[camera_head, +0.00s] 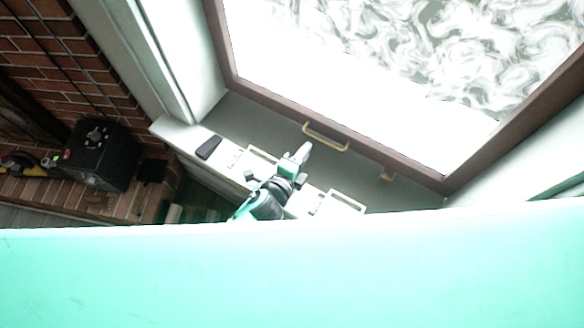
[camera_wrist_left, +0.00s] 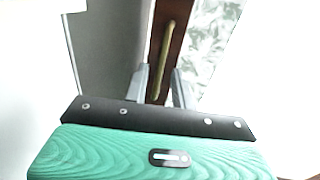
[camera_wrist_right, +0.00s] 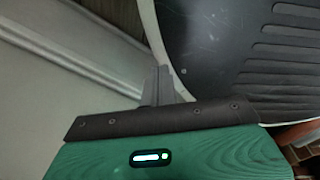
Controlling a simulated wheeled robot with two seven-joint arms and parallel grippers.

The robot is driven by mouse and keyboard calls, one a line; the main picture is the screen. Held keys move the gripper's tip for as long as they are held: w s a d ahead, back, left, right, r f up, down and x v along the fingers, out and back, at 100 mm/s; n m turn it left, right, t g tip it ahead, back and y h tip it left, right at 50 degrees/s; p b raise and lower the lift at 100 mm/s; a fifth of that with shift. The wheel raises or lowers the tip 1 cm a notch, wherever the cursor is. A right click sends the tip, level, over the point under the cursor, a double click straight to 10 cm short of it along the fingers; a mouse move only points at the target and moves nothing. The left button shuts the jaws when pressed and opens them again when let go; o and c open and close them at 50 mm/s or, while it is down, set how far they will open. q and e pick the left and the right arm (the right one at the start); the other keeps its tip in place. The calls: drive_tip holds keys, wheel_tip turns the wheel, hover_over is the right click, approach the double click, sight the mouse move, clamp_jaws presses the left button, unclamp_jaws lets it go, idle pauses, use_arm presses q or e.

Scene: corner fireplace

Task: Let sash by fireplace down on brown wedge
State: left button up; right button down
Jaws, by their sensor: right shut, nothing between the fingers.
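The sash (camera_head: 335,132) has a dark brown frame around a bright pane and a brass bar handle (camera_head: 326,137) on its lower rail. A small brown wedge (camera_head: 388,175) shows by the lower rail, right of the handle; I cannot tell whether they touch. My left gripper (camera_head: 304,150) is just below the handle's left end. In the left wrist view its fingers (camera_wrist_left: 160,88) are spread, with the handle (camera_wrist_left: 165,50) lined up between and beyond them. My right gripper (camera_wrist_right: 163,85) is shut and empty, low beside a pale wall, and is out of the head view.
A pale sill ledge with white latch-like fittings (camera_head: 345,203) and a black block (camera_head: 209,147) runs below the sash. A black box (camera_head: 100,155) stands by the brick wall (camera_head: 45,50) at left. My green body covers the bottom of the head view.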

use_arm(q)
drive_tip(key=v, duration=0.5)
drive_tip(key=shift+f, duration=0.1)
drive_tip(key=shift+v, duration=0.85)
use_arm(e)
drive_tip(key=shift+w+a, duration=0.15)
drive_tip(key=shift+w, duration=0.5)
drive_tip(key=shift+s, duration=0.2)
